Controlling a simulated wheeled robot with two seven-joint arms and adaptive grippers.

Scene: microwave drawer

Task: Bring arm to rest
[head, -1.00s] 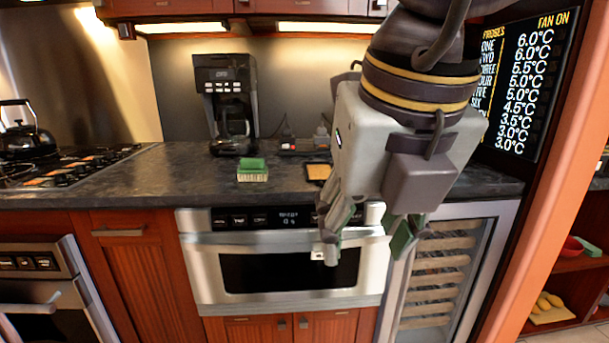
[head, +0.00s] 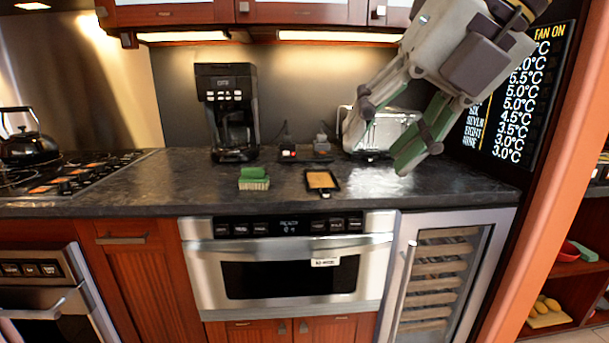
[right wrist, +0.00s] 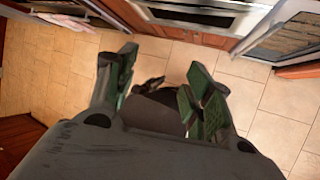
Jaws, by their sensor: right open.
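My right gripper (head: 378,152) is raised at the upper right of the head view, in front of the toaster and above the counter's right part. Its green-padded fingers are spread apart with nothing between them. The right wrist view shows the same open fingers (right wrist: 160,92) over the tiled floor. The microwave drawer (head: 290,275) is shut, flush under the counter. My left gripper does not show in either view.
The counter (head: 130,190) holds a coffee maker (head: 228,110), a green sponge brush (head: 254,178), a small dark tray (head: 322,182) and a toaster (head: 385,130) partly hidden by my gripper. A wine cooler (head: 445,280) stands right of the drawer. A kettle (head: 27,147) sits on the stove.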

